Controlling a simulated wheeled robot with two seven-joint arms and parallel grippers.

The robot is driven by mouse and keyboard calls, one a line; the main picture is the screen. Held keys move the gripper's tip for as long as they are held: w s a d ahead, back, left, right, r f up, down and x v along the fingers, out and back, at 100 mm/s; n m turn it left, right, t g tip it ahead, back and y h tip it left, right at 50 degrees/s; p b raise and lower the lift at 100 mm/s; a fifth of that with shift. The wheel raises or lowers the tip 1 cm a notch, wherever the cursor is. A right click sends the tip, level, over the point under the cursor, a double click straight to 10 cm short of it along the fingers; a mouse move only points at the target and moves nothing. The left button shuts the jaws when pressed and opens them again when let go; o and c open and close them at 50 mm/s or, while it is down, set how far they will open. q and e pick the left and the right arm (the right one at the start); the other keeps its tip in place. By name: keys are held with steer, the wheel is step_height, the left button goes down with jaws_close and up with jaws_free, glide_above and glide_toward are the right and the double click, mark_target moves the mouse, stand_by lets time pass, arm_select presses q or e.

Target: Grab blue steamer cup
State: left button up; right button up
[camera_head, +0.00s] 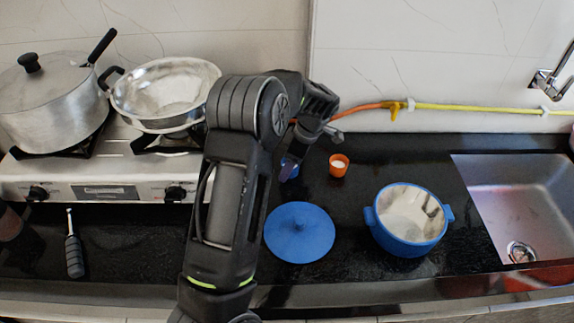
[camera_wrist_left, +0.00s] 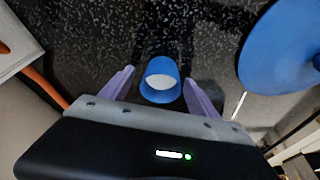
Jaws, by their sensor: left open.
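The small blue cup (camera_head: 289,172) stands on the black counter near the back, mostly hidden behind my left gripper (camera_head: 294,158) in the head view. In the left wrist view the blue cup (camera_wrist_left: 160,66) shows its round pale inside. It sits between the two purple fingers of my left gripper (camera_wrist_left: 159,80), with a visible gap on each side. The fingers are apart and hold nothing. My right gripper is in neither view.
A small orange cup (camera_head: 338,171) with pale contents stands just right of the blue cup. A blue lid (camera_head: 300,245) lies in front, and a blue pot (camera_head: 408,247) stands farther right. The stove (camera_head: 110,178) is at left, the sink (camera_head: 510,190) at right. An orange-yellow hose (camera_head: 450,106) runs along the wall.

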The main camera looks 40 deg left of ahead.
arm_select(q)
steer(key=shift+f, duration=0.25)
steer(key=shift+c, duration=0.2)
steer(key=c, duration=1.3)
